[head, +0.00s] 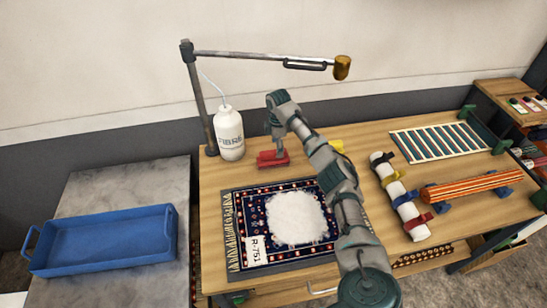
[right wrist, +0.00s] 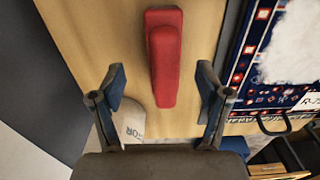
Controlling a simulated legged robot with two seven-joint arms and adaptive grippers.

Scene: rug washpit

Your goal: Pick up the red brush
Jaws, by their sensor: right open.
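The red brush (head: 270,159) lies on the wooden table behind the rug, near the white bottle. In the right wrist view the red brush (right wrist: 163,60) runs lengthwise between the two fingers, with a gap on either side. My right gripper (head: 278,146) is open and empty, pointing down over the brush, and hides part of it in the head view. Its blue-padded fingers (right wrist: 161,82) also show in the right wrist view. My left gripper is in neither view.
The white bottle (head: 229,134) and a post with an overhead arm (head: 196,95) stand left of the brush. A patterned rug (head: 243,215) with white foam lies in front. A white roll with coloured straps (head: 399,195) lies to the right. A blue tray (head: 100,240) is at left.

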